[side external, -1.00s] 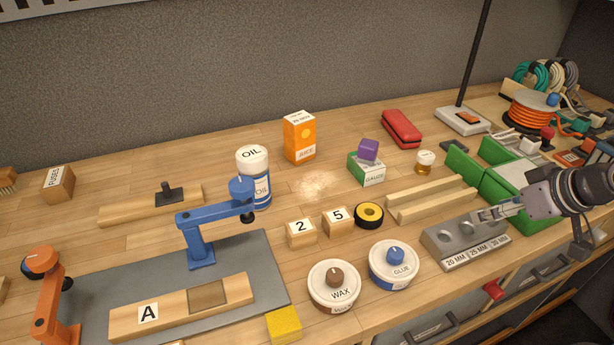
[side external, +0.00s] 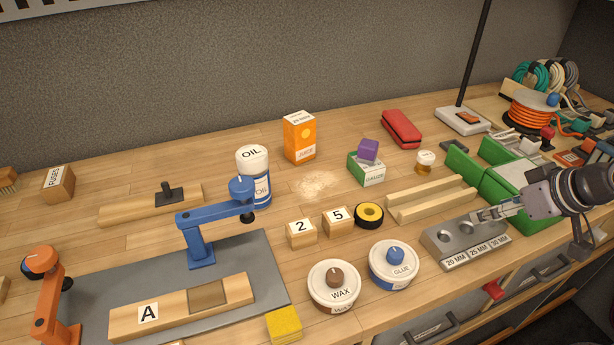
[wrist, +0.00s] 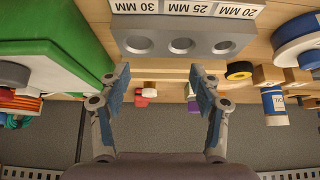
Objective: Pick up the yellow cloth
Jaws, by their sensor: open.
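A yellow block-like folded piece (side external: 284,325), which looks like the yellow cloth, lies at the bottom edge of the side external view, by the right front corner of the grey mat (side external: 262,262). My gripper (side external: 482,215) is at the right, over the grey block with round holes (side external: 466,241), far from the yellow piece. In the wrist view my gripper (wrist: 160,78) is open, its two blue-padded fingers apart with nothing between them. The yellow piece does not show in the wrist view.
The wax tin (side external: 333,288) and glue tin (side external: 393,265) stand between the yellow piece and my gripper. A blue clamp (side external: 202,235) stands on the mat, holding no visible board. Numbered blocks (side external: 301,233) and a tape roll (side external: 369,215) are behind the tins. Green vise-like blocks (side external: 497,185) are near my gripper.

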